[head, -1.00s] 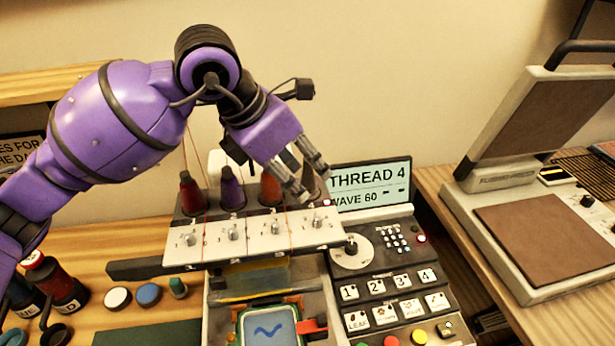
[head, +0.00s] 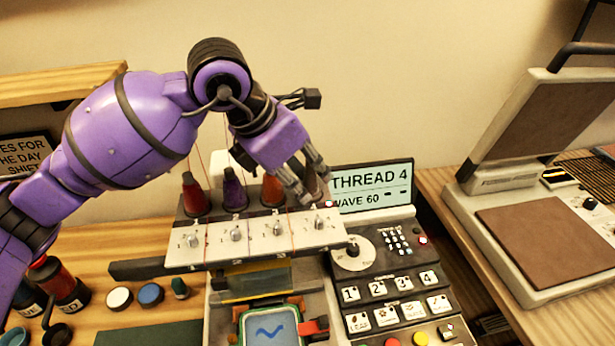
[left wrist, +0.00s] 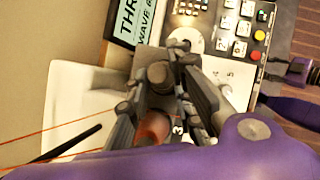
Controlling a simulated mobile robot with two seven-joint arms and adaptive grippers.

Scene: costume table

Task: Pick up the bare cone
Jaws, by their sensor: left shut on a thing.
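The bare cone, a brownish-grey one without thread, stands at the right end of the row of cones on the machine, by the mark 4. In the left wrist view its round top (left wrist: 160,74) shows between the fingers. My left gripper (head: 315,188) comes down from above and is shut on this cone. In the head view the fingers hide most of it. The cone appears to be still at its place in the row.
An orange cone (head: 272,190) stands close to the left of the gripper, with a purple cone (head: 235,194) and a red cone (head: 195,196) beyond. Thin threads rise from them. A display (head: 372,188) reading THREAD 4 stands close on the right.

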